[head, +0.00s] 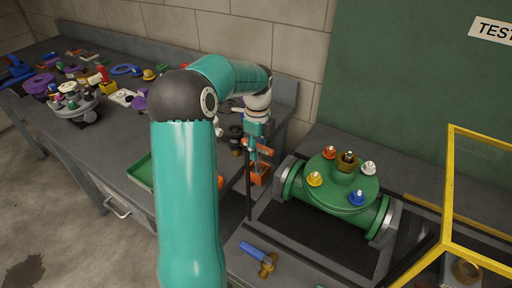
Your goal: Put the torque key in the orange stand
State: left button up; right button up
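My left gripper (257,131) is at the end of the teal arm, pointing down near the middle of the head view. It appears shut on the torque key (248,188), which has an orange handle and a long dark shaft hanging upright. The orange stand (261,178) is just below and to the right of the shaft, partly hidden behind the gripper and key. The shaft looks beside the stand in the picture, but I cannot tell the depth between them. My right gripper is not in view.
A green flanged valve body (335,195) with coloured nuts stands right of the stand. A yellow frame (447,185) rises at the right. A blue-handled brass tool (262,256) lies in front. A green tray (142,170) and a cluttered grey bench (115,140) are at left.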

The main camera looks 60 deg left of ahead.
pick_arm(q)
jog(key=shift+r, duration=0.1)
notch_tip(320, 180, up, 12)
dwell(0.7)
dwell(0.6)
